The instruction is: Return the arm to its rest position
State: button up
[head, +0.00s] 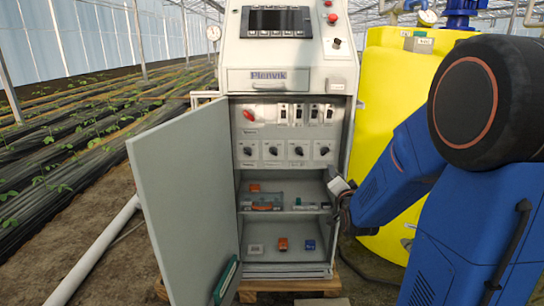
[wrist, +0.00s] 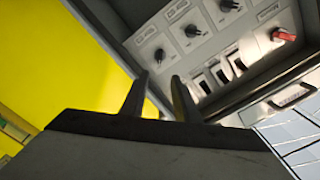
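My blue arm (head: 395,172) reaches in from the right of the head view, bent, with its end at the right edge of the open cabinet (head: 286,268). My gripper (head: 342,203) is small and partly dark there, beside the cabinet's right side at shelf height. In the wrist view the two dark fingers of my gripper (wrist: 160,76) stand apart with nothing between them. Past them, the wrist view shows the switch panel (wrist: 208,55) tilted, with black knobs and a red rotary switch (wrist: 283,35).
The open grey door (head: 188,200) stands at the cabinet's left. The shelves hold small parts, including an orange one (head: 282,244) and a blue one (head: 309,245). A yellow tank (head: 385,95) stands close behind my arm. A white pipe (head: 95,255) lies left of the door.

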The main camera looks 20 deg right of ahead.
jog(key=s+a+f+n+g+y, duration=0.1)
jog(key=s+a+n+g+y, duration=0.2)
jog(key=s+a+n+g, duration=0.65)
jog(key=s+a, duration=0.2)
jog(key=s, duration=0.6)
jog(key=s+a+f+n+g+y, duration=0.1)
jog(key=s+a, duration=0.2)
jog(key=s, duration=0.6)
jog(key=s+a+f+n+g+y, duration=0.1)
jog(key=s+a+n+g, duration=0.1)
jog(key=s, duration=0.6)
jog(key=shift+s+a, duration=0.4)
jog(key=shift+f, duration=0.1)
